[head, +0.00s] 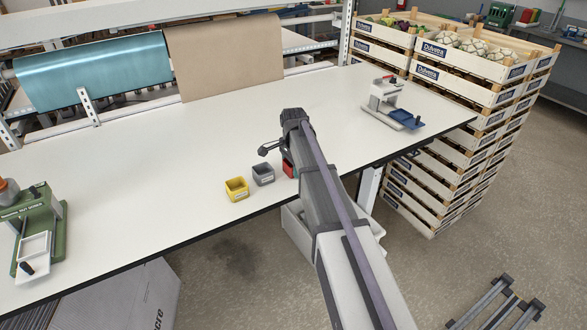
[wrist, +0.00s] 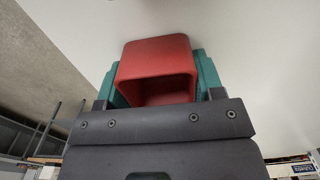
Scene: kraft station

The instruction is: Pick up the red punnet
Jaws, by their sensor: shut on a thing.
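The red punnet (wrist: 158,58) fills the middle of the wrist view, between the teal fingers of my gripper (wrist: 157,80). My gripper is shut on it. In the head view only a small part of the red punnet (head: 289,170) shows beside my arm, which hides the rest of it. The fingertips are hidden in the head view. I cannot tell whether the punnet touches the table.
A grey punnet (head: 263,174) and a yellow punnet (head: 236,188) stand just left of it on the white table (head: 150,190). A white and blue device (head: 393,105) is at the right end, a green device (head: 38,235) at the left. Stacked crates (head: 480,75) stand beyond the table's right end.

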